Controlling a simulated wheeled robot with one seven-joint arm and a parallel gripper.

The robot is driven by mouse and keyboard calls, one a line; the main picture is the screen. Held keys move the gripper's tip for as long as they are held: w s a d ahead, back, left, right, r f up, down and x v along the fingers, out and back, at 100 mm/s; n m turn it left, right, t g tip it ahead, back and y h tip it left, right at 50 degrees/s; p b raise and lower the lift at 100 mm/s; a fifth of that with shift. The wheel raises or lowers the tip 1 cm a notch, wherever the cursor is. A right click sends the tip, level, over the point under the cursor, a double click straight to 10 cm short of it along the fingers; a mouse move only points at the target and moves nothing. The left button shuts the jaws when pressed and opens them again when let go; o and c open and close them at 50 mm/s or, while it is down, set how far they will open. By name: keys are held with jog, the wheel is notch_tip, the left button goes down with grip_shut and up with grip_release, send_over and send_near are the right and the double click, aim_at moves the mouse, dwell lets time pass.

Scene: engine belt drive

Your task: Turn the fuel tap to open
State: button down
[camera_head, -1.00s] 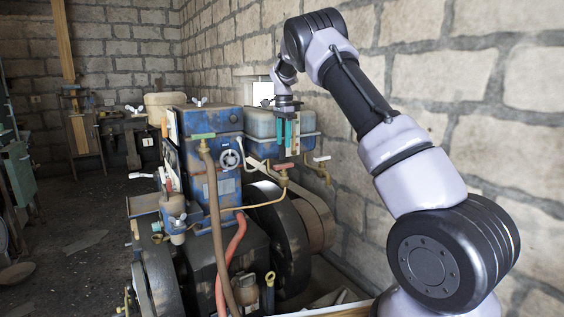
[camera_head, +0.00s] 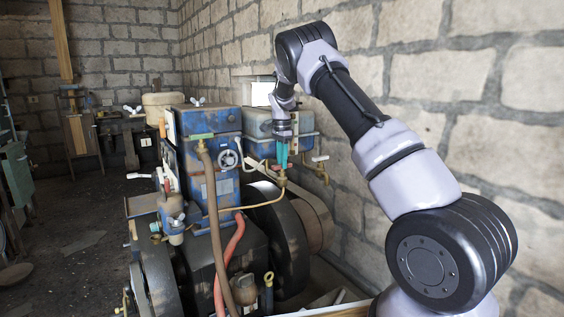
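The blue engine (camera_head: 209,178) stands in the middle of the view. A small tap with a red handle (camera_head: 277,168) sits on a thin brass pipe (camera_head: 240,209) at its right side, below the blue tank (camera_head: 255,122). My gripper (camera_head: 282,162) points down from above, its teal fingertips at the red handle and partly covering it. I cannot tell whether they touch the handle or how wide they are apart. A second tap with a pale handle (camera_head: 320,158) is to the right, and a green-handled one (camera_head: 201,136) is on top of the hose at left.
A white handwheel (camera_head: 229,159) is on the engine just left of my gripper. A large dark flywheel (camera_head: 283,240) and a red hose (camera_head: 231,258) are below. The block wall (camera_head: 440,120) closes the right side. Open floor (camera_head: 82,243) lies at left.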

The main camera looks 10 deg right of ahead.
jog(key=shift+n, duration=0.3)
jog(key=n, duration=0.4)
jog(key=shift+d, duration=0.1)
jog(key=n, duration=0.9)
jog(key=shift+n, duration=2.2)
jog(key=c, duration=0.7)
grip_release()
